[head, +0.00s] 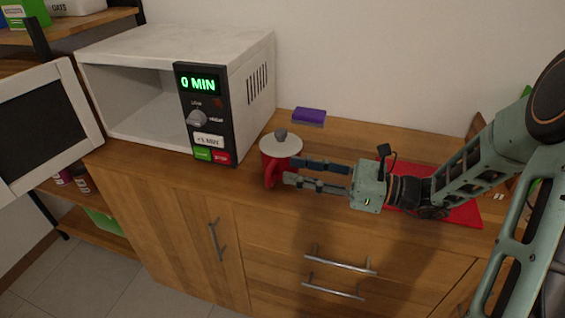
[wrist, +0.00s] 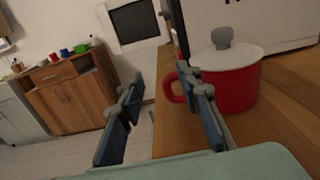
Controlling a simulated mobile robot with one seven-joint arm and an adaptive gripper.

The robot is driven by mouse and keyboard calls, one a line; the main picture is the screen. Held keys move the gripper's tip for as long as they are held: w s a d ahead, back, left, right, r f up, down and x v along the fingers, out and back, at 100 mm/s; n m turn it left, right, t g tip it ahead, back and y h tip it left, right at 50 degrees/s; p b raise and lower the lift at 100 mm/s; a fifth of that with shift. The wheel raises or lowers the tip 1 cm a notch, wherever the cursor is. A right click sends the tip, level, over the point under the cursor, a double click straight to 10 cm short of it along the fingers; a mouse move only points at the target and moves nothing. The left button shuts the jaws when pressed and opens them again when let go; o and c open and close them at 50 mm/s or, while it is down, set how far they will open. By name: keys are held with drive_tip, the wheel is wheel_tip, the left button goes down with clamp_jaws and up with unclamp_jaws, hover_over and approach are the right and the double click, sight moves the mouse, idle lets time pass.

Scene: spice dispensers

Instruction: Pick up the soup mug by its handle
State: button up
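The soup mug (head: 268,158) is red, with a white lid and grey knob, and stands upright on the wooden counter beside the microwave. In the wrist view the mug (wrist: 238,92) is at the right, its red handle (wrist: 171,88) pointing left. My gripper (head: 290,170) is open and level, its fingertips close to the mug's front right side in the head view. In the wrist view my gripper (wrist: 161,82) shows the handle between its fingers, nearer the right one, which hides part of the mug and handle. I cannot tell whether they touch.
A white microwave (head: 255,95) with its door (head: 35,125) open stands left of the mug. A purple sponge-like block (head: 309,115) lies behind it. A red mat (head: 465,213) lies under my arm. The counter's front edge runs close to the mug.

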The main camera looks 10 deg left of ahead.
sight(268, 175)
wheel_tip(268, 175, down, 4)
drive_tip(key=shift+f+b, duration=0.1)
drive_tip(key=shift+b, duration=0.35)
drive_tip(key=shift+a+r, duration=0.35)
drive_tip(key=shift+a, duration=0.4)
drive_tip(key=shift+w+a+b, duration=0.15)
drive_tip(key=shift+a+b, duration=0.1)
drive_tip(key=shift+a, duration=1.25)
drive_tip(key=shift+w+a+b, duration=0.1)
drive_tip(key=shift+a+b, duration=0.1)
drive_tip(key=shift+a, duration=1.3)
drive_tip(key=shift+c, duration=0.3)
clamp_jaws()
drive_tip(key=shift+r, duration=0.15)
